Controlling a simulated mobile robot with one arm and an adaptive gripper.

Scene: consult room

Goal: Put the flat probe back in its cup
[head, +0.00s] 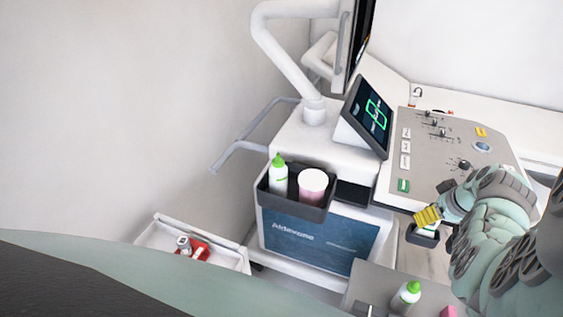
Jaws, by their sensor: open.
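My gripper (428,216) shows at the right, with yellow ridged finger pads, beside the front edge of the ultrasound console. It is open and I see nothing held in it. A dark holder cup (421,238) hangs at the console edge just below the gripper, partly hidden by the gripper and arm. A whitish and green patch (429,229) shows at the cup; I cannot tell if it is a label or part of a probe. I cannot pick out the flat probe with certainty.
A dark bin (296,204) on the cart holds a green-capped bottle (279,175) and a pink-white tub (313,184). A white tray (221,255) at lower left holds small red and grey items (192,247). Another green-capped bottle (406,297) stands on a grey surface (375,285). A tilted screen (370,116) stands above.

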